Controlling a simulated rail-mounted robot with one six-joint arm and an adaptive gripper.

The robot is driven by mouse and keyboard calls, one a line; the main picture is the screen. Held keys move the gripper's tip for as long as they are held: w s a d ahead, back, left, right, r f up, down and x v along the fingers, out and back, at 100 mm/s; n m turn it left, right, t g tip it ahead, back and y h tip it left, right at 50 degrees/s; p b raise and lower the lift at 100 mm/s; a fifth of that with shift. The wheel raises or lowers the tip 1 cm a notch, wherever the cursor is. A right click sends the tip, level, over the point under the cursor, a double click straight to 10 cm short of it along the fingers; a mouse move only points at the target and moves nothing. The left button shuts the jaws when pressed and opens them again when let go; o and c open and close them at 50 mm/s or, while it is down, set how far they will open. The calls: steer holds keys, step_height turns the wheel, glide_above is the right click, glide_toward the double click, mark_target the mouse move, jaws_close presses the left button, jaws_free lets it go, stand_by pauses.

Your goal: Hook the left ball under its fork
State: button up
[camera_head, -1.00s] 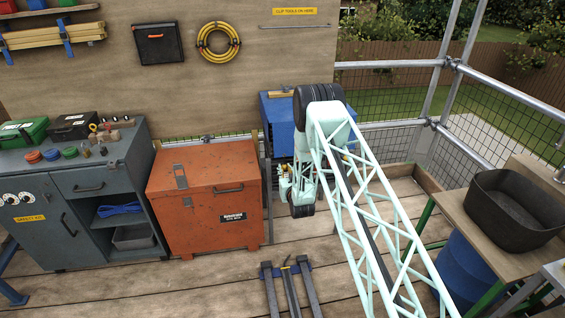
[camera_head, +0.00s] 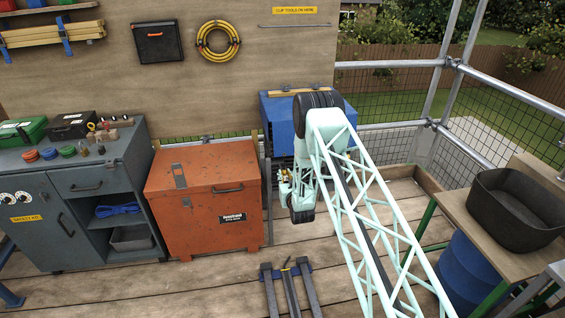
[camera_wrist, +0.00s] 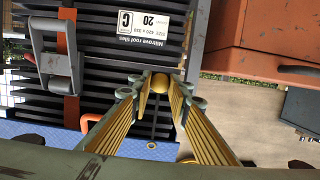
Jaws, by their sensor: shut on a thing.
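In the wrist view my gripper (camera_wrist: 160,76) has its yellow-padded fingers closed around a small yellow ball (camera_wrist: 160,85) at their tips. The ball is beside a strapped stack of dark roof tiles (camera_wrist: 115,50) with a white label. I cannot tell which fork belongs to the ball, or whether the ball touches one. In the head view the gripper end is mostly hidden behind my arm, in front of the blue box.
An orange strap with a grey ratchet buckle (camera_wrist: 58,68) crosses the tile stack in the wrist view. An orange chest (camera_head: 203,200) stands left of my arm. A black tub (camera_head: 515,210) sits on a bench at the right.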

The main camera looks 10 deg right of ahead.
steer(key=shift+s+f+b, duration=0.1)
steer(key=shift+f+b, duration=0.85)
steer(key=shift+f, duration=0.6)
steer(key=shift+w+f+b, duration=0.1)
steer(key=shift+w+b, duration=0.15)
steer(key=shift+b, duration=0.2)
stand_by(0.3)
steer(key=shift+w+b, duration=1.05)
steer(key=shift+w, duration=1.1)
